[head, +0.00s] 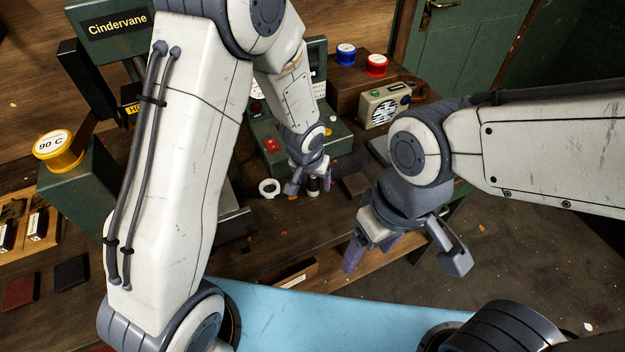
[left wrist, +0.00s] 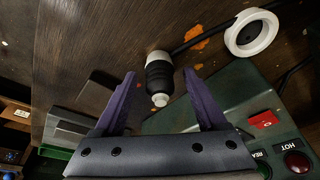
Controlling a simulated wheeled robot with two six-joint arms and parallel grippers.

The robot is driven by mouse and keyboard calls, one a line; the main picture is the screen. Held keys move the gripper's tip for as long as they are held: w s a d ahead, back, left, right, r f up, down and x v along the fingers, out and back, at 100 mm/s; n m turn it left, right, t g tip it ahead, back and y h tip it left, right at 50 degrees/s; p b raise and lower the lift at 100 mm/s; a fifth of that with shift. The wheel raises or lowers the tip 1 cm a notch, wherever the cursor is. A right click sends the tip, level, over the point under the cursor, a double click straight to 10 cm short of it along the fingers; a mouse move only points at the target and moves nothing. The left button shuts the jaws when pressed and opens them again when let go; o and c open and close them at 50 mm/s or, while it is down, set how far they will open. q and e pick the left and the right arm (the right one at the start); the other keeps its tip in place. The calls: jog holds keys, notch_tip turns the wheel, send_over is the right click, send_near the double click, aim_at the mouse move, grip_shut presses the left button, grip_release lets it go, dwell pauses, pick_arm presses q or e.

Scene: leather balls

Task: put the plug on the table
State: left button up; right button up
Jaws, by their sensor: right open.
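A black ribbed plug with white ends (left wrist: 160,80) is on the dark wooden table in the left wrist view. It also shows in the head view (head: 313,185), partly hidden by the gripper. My left gripper (head: 310,182) is at the table, its purple fingers spread on either side of the plug. In the left wrist view the left gripper (left wrist: 160,92) has a clear gap between each finger and the plug. My right gripper (head: 370,250) is open and empty, in front of the table's right part. The dark wooden table (head: 285,235) lies below the left gripper.
A white ring (head: 269,188) lies left of the plug, with a dark cable near it. A green control box (head: 262,158) with red buttons stands behind. A dark flat block (head: 355,185) lies right.

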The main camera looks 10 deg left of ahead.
aim_at(313, 177)
pick_arm(q)
jog(key=shift+r, duration=0.25)
jog(key=p+v, duration=0.2)
jog(key=v, duration=0.2)
jog(key=shift+r+p, duration=0.3)
jog(key=shift+r, duration=0.1)
jog(key=s+d+r+m+g, duration=0.1)
jog(key=s+d+r+m, duration=0.15)
jog(key=s+r, duration=0.85)
jog(key=s+r+m+g, duration=0.2)
jog(key=s+r, duration=0.1)
jog(key=s, duration=0.9)
jog(key=shift+s+r+m, duration=0.3)
jog(key=shift+s+m, duration=0.05)
jog(key=shift+s, duration=0.05)
